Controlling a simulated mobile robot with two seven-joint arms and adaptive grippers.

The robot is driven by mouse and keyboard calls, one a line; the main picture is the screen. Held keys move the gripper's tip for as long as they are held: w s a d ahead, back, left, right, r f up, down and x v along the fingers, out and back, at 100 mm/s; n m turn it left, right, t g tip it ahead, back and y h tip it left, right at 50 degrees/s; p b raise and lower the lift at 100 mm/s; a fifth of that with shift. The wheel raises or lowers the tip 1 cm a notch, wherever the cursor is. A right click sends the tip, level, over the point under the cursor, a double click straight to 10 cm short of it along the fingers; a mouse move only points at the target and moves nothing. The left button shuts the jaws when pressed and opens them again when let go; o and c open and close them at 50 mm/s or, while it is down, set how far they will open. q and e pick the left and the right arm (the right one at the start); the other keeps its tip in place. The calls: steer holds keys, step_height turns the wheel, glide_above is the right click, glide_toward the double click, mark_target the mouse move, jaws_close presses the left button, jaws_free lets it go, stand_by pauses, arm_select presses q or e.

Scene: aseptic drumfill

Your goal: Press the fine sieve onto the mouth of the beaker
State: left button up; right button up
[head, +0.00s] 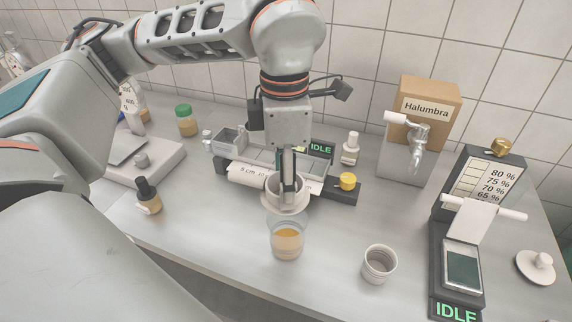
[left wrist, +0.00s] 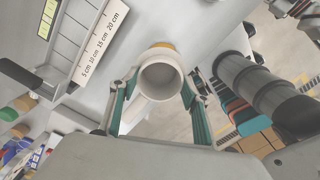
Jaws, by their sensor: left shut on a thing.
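The fine sieve (head: 270,199), a pale cup-like piece with a wide rim, is held upright in my left gripper (head: 288,190). The gripper is shut on it; in the left wrist view the two fingers (left wrist: 156,105) flank the round sieve (left wrist: 160,80). The clear beaker (head: 287,243) with amber liquid stands on the bench directly below the sieve in the head view. The sieve's lower edge overlaps the beaker's mouth in the picture; I cannot tell whether they touch. My right gripper is not in view.
A ribbed white cup (head: 379,264) stands right of the beaker. Behind are a long device with a ruler label (head: 262,178) and a yellow-capped part (head: 347,181). A dropper bottle (head: 149,196) stands left. A display device (head: 463,265) and a white lid (head: 536,267) are right.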

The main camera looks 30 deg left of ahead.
arm_select(q)
steer(key=shift+d+f+m, duration=0.1)
steer(key=shift+d+m, duration=0.2)
steer(key=shift+f+b, duration=1.5)
steer(key=shift+f, duration=0.6)
steer(key=shift+f+b, duration=0.4)
steer(key=shift+f, duration=0.15)
steer(key=shift+f+b, duration=0.35)
steer(key=shift+f, duration=0.15)
